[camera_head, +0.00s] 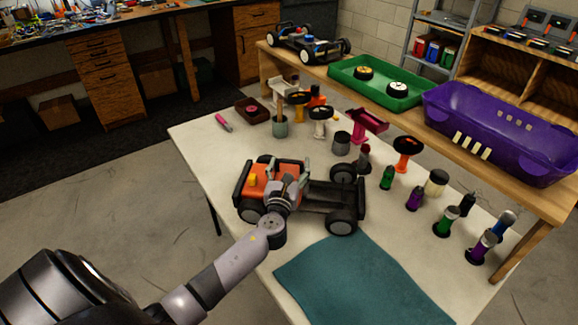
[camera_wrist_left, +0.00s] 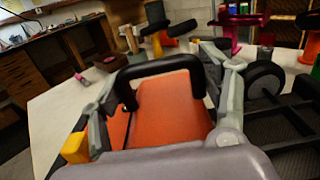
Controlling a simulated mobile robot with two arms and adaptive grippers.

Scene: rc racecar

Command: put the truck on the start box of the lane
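The orange and black truck (camera_head: 262,181) stands on its wheels on the white table. My left gripper (camera_head: 284,190) is over its orange body from the near side. In the left wrist view my left gripper's fingers (camera_wrist_left: 160,70) are spread wide on either side of the orange body (camera_wrist_left: 170,110) and its black bar (camera_wrist_left: 160,68). I cannot make out whether they touch it. The truck's black rear bed and a wheel show at the right of that view. No lane or start box can be made out. My right gripper is not in view.
A teal mat (camera_head: 362,285) lies at the table's near edge. Paint bottles (camera_head: 446,221), loose wheels and small stands (camera_head: 367,121) crowd the far and right sides. Behind is a wooden bench with a green tray (camera_head: 352,74), a purple car body (camera_head: 505,125) and another chassis (camera_head: 307,45).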

